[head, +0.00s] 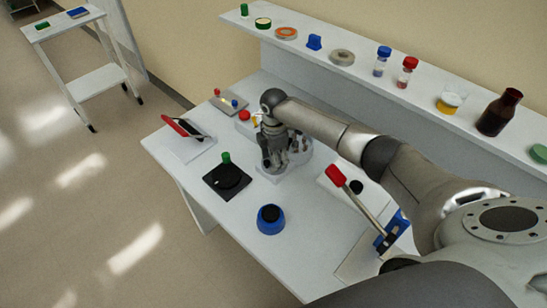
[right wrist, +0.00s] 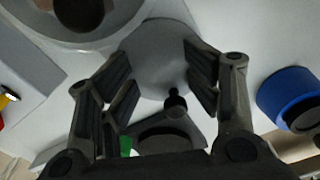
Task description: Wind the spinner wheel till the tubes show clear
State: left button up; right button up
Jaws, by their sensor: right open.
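The spinner (head: 301,153) stands in the middle of the bench, a clear round bowl on a pale base, partly hidden behind my right gripper. In the right wrist view, its clear bowl (right wrist: 110,37) with a dark centre is at the upper left. A grey wheel (right wrist: 155,55) with a dark upright knob (right wrist: 176,104) shows beside it. My right gripper (head: 274,160) is over the spinner. In the right wrist view, the right gripper (right wrist: 163,82) is open, with the wheel and knob between its fingers and nothing gripped. I cannot tell whether tubes are in the bowl. My left gripper is out of view.
A black device (head: 226,182) with a green-capped piece and a blue round pot (head: 270,219) stand near the front edge. A red-handled lever (head: 355,195) stands to the right. A shelf (head: 375,93) with bottles and dishes runs behind.

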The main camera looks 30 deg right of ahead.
jog(key=o, duration=0.7)
jog(key=shift+s+d+f, duration=0.15)
jog(key=shift+d+f, duration=0.15)
jog(key=shift+d, duration=0.05)
jog(key=shift+a+r, duration=0.15)
jog(key=shift+a, duration=0.05)
jog(key=shift+r, duration=0.2)
notch_tip(320, 180, up, 12)
jog(key=shift+f, duration=0.25)
